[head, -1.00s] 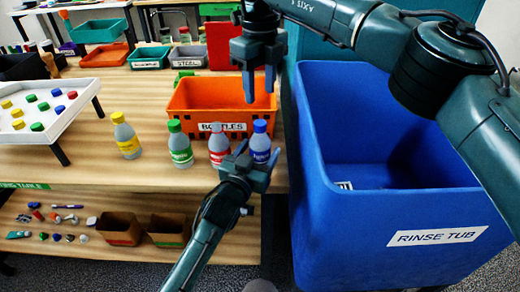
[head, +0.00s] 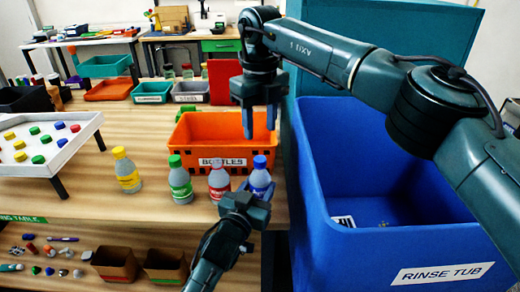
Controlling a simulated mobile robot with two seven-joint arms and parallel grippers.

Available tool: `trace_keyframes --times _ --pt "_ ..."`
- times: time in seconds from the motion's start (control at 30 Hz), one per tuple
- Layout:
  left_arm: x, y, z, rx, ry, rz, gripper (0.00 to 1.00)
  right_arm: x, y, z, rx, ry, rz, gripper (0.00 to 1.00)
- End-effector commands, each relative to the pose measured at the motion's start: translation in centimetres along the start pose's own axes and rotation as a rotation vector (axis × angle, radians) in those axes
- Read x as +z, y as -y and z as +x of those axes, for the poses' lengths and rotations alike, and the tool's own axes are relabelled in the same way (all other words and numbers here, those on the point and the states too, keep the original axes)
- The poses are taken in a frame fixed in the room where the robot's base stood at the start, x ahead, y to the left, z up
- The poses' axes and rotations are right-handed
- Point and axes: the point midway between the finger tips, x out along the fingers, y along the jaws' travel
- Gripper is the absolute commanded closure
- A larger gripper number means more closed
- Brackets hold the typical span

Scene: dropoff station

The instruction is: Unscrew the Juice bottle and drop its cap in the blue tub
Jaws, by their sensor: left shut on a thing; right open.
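My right gripper (head: 260,130) points down, open and empty, above the blue cap. The blue tub (head: 330,245), labelled RINSE TUB, stands at right.
An orange BOTTLES crate (head: 190,138) stands just behind the bottles. A white tray (head: 75,150) of coloured caps stands at left. Grey and teal bins (head: 152,92) are at the back. Small items and brown boxes (head: 115,265) lie on the lower shelf.

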Motion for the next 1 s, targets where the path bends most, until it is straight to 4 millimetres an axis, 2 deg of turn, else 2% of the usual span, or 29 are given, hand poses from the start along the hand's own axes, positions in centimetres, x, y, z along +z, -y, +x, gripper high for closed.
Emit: trace_keyframes --times 0.8,1.0 --pt "0.01 0.01 0.0 0.0 0.0 0.0 1.0 0.01 -0.08 0.03 0.0 -0.001 1.728 0.57" --pt "0.01 0.0 0.0 0.0 0.0 0.0 1.0 -0.02 -0.06 0.06 -0.002 -0.002 2.053 0.57"
